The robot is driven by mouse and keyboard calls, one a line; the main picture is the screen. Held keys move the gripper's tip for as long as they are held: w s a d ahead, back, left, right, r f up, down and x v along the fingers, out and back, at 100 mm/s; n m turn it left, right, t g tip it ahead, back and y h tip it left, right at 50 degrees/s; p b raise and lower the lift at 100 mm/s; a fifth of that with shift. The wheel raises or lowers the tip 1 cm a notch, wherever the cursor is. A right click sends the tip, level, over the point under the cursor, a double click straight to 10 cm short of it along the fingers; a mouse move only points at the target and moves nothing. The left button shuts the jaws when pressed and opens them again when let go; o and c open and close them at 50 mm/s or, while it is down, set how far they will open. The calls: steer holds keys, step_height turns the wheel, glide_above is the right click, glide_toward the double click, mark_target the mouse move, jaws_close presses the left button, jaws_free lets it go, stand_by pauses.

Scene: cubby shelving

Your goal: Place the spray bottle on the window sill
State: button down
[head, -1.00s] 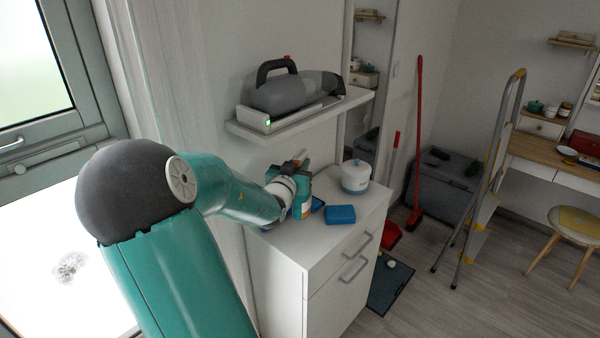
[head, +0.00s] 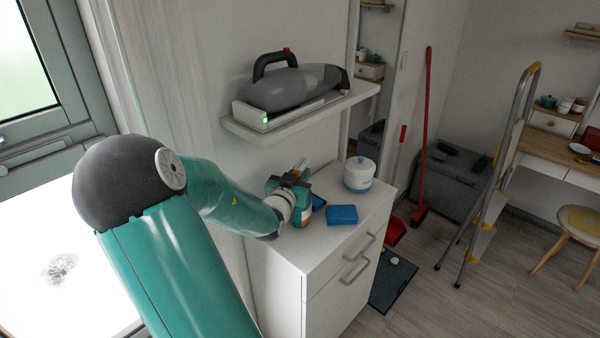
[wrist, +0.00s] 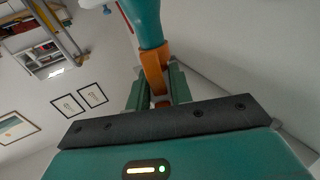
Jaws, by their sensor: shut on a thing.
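The spray bottle (head: 303,208), teal with an orange and white label, is at the left end of the white cabinet's top in the head view. My gripper (head: 290,182) is shut on it and partly hides it. I cannot tell whether the bottle touches the top. In the wrist view, my fingers (wrist: 158,92) close around an orange part of the bottle, and its teal part (wrist: 148,22) extends beyond them. The grey-framed window (head: 35,135) is at the far left, with a bright white surface (head: 40,225) below it. I cannot clearly make out the sill.
The white cabinet (head: 310,252) also bears a blue box (head: 342,215) and a white lidded pot (head: 359,175). A wall shelf (head: 300,117) with a grey handheld vacuum (head: 295,88) hangs above. A stepladder (head: 497,165) and red broom (head: 424,150) stand to the right.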

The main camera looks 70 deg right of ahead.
steer(key=shift+w, duration=0.2)
steer(key=shift+s+a+r, duration=0.1)
steer(key=shift+a, duration=0.05)
steer(key=c, duration=1.6)
jaws_free()
steer(key=shift+f, duration=0.25)
steer(key=shift+c, duration=0.2)
steer(key=o, duration=0.4)
steer(key=shift+r, duration=0.15)
